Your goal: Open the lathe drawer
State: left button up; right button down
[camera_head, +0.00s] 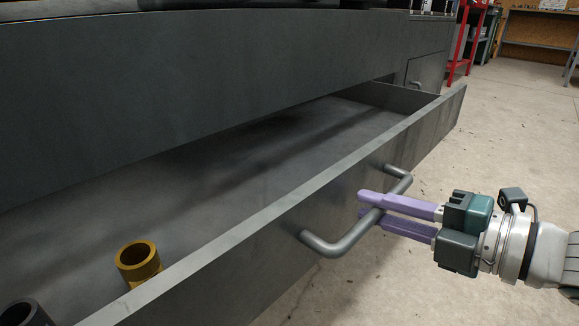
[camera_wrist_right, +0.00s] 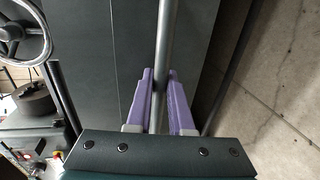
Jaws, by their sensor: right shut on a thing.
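The lathe drawer (camera_head: 330,200) is a long dark grey metal drawer, pulled well out from the lathe body (camera_head: 200,75) in the head view. Its grey bar handle (camera_head: 345,245) sits on the front face. My right gripper (camera_head: 365,210) has purple fingers, one on each side of the handle bar, and is shut on it. In the right wrist view the handle (camera_wrist_right: 165,50) runs between the two fingers (camera_wrist_right: 160,95). My left gripper is in neither view.
A brass-coloured hollow fitting (camera_head: 138,262) and a dark round part (camera_head: 22,313) are inside the drawer at the near left. A red frame (camera_head: 465,45) and a workbench (camera_head: 540,30) stand at the back right. The concrete floor (camera_head: 500,130) beside the drawer is clear.

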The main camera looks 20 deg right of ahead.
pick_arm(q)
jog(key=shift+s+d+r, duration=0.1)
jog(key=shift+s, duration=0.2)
pick_arm(e)
jog(key=shift+s+d, duration=0.1)
jog(key=shift+s, duration=0.15)
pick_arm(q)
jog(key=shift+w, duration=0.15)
pick_arm(e)
jog(key=c, duration=0.8)
grip_release()
jog(key=shift+w, duration=0.1)
pick_arm(q)
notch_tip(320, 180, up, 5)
jog(key=p, duration=0.5)
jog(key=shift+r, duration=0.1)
pick_arm(e)
jog(key=v, duration=1)
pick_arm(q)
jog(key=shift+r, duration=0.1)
